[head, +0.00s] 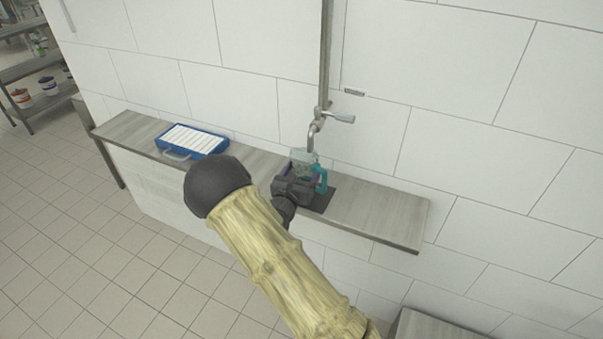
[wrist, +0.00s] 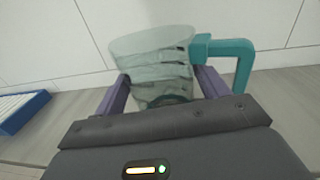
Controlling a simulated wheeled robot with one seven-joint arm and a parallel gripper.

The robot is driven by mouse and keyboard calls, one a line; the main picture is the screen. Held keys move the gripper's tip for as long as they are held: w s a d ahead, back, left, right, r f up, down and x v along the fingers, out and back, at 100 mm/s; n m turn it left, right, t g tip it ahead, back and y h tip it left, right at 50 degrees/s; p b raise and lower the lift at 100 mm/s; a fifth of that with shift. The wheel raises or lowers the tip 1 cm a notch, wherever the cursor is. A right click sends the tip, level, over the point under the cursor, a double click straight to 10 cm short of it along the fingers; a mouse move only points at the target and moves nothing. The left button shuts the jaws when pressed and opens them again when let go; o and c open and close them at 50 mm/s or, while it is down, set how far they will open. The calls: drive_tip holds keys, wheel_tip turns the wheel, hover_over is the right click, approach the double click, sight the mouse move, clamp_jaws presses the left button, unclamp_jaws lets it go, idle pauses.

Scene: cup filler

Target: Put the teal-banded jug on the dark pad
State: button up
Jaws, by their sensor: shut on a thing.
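The jug (head: 304,158) is clear with a teal handle, and stands under the tap spout at the dark pad (head: 322,199) on the shelf. In the wrist view the jug (wrist: 153,65) sits between my two purple fingers, its teal handle on the right, and it looks slightly tilted in that picture. My gripper (head: 300,176) is shut on the jug's body; it also shows in the wrist view (wrist: 158,92). My gripper hides the jug's base in the head view, so I cannot tell whether it touches the pad.
A tap (head: 316,125) with a lever comes down the wall above the jug. A blue case (head: 192,139) with white strips lies on the shelf to the left. The shelf (head: 385,215) is bare to the right of the pad. White buckets stand on a rack at far left.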

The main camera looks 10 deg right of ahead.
drive_tip(key=shift+f, duration=0.45)
drive_tip(key=shift+f, duration=0.2)
drive_tip(key=o, duration=1)
drive_tip(key=shift+r, duration=0.1)
